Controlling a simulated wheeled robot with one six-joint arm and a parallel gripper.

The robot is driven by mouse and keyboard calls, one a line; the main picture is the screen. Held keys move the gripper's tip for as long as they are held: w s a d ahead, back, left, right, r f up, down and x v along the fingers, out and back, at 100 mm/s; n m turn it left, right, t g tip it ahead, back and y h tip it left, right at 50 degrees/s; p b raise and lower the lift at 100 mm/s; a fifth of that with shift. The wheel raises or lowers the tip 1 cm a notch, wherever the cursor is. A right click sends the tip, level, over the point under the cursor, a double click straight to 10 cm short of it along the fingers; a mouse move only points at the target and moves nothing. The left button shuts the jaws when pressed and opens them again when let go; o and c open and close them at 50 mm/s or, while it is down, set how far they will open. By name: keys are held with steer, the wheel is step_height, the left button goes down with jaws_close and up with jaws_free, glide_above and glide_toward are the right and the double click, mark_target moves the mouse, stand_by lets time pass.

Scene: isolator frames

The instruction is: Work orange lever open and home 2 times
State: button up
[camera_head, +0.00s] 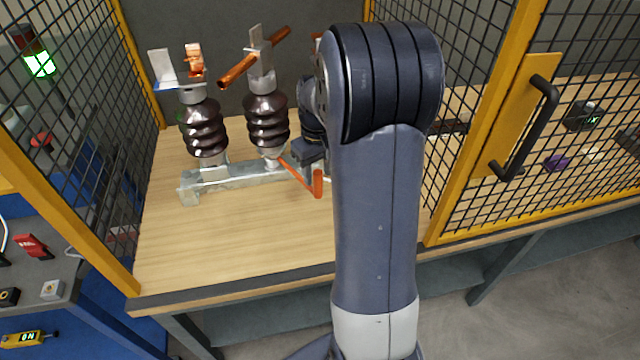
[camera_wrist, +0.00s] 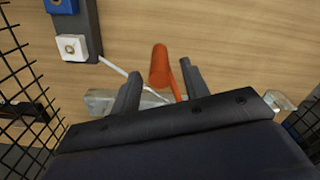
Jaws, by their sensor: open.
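The orange lever (camera_head: 318,184) sticks out from the front of the isolator's grey metal base (camera_head: 228,178), with its handle end at the front right. In the wrist view the lever's handle (camera_wrist: 159,66) appears between the two dark fingers of my gripper (camera_wrist: 161,71). The fingers are apart, with visible gaps to the handle on both sides. I cannot tell how deep the handle sits between them. The isolator has brown ribbed insulators (camera_head: 203,128) and copper bars (camera_head: 237,70) on top. My arm hides its right part.
Yellow-framed mesh panels stand on the left (camera_head: 130,70) and right (camera_head: 437,190). The right one has a black handle (camera_head: 525,128). The wooden tabletop (camera_head: 230,245) is clear in front of the isolator.

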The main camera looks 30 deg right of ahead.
mark_target(318, 183)
steer(key=shift+f, duration=2.25)
jaws_close()
